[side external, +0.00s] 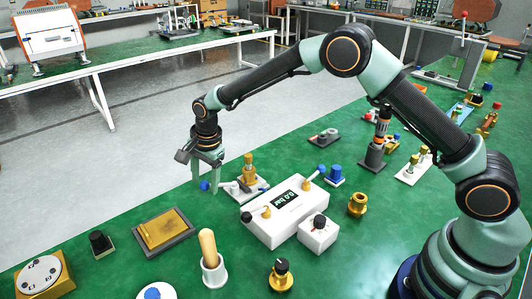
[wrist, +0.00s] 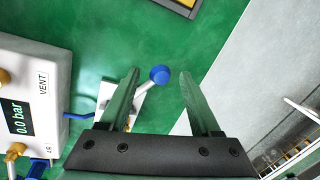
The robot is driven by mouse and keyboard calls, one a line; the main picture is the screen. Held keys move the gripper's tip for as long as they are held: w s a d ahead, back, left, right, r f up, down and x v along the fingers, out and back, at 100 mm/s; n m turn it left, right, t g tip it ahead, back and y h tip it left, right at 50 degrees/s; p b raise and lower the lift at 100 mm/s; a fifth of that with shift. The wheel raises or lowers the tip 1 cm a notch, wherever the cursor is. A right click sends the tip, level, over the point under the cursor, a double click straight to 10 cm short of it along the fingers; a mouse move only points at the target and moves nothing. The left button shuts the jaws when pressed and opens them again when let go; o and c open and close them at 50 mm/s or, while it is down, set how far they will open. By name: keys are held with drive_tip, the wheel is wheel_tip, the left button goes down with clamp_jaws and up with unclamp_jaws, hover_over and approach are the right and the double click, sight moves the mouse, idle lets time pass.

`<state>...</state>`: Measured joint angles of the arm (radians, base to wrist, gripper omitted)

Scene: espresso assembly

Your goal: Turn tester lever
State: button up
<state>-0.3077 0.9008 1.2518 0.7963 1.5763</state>
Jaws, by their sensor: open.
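The white tester box (side external: 284,219) stands on the green table, its display reading 0.0 bar. It also shows at the left of the wrist view (wrist: 30,88), with a VENT label. A lever with a blue ball knob (wrist: 159,75) rises from a white plate (wrist: 120,102) beside the box; the knob also shows in the side view (side external: 205,186). My gripper (side external: 206,178) points down over this knob and is open. In the wrist view the knob appears between my fingertips (wrist: 162,78); I cannot tell whether they touch it. Another blue-knobbed lever (side external: 321,169) is at the box's far right end.
A brass fitting (side external: 249,169) stands on the white plate close to my gripper. A small white box with a black knob (side external: 319,233), a wooden-handled tool (side external: 208,246) and a brass tray (side external: 164,232) stand nearer the camera.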

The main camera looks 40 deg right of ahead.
drive_tip(key=shift+f, duration=0.3)
clamp_jaws()
drive_tip(key=shift+w+d, duration=0.15)
idle(1.1)
